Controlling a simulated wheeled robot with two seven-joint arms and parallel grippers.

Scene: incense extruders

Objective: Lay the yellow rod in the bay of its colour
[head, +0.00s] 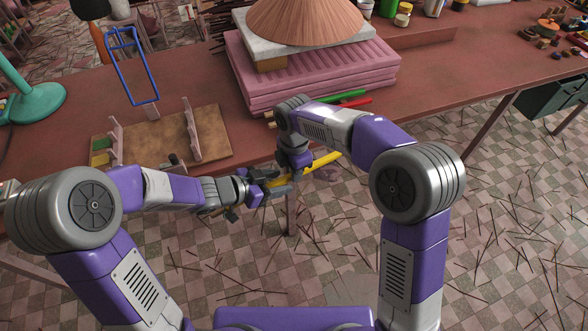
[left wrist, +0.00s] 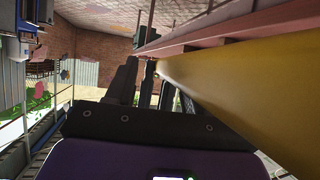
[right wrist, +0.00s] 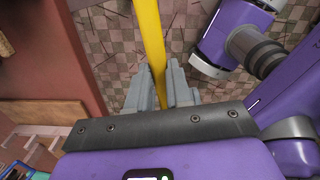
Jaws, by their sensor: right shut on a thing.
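The yellow rod (head: 325,161) is held slantwise in the air, off the front edge of the table. My right gripper (head: 298,166) is shut on it around its middle; in the right wrist view the rod (right wrist: 151,40) runs between the fingers (right wrist: 160,92). My left gripper (head: 268,184) is at the rod's left end with its fingers apart; the rod looms large in the left wrist view (left wrist: 235,95), and I cannot tell whether they touch. A wooden board (head: 212,135) with pink notched posts (head: 191,130) lies at the left, with small yellow and green patches at its left end, partly behind my left arm.
A green rod (head: 350,96) and a red rod (head: 358,103) lie by the pink slabs (head: 330,78) at the table's middle. A blue wire frame (head: 131,65) stands behind the board, a green stand (head: 38,103) left of it. The table is clear on the right front.

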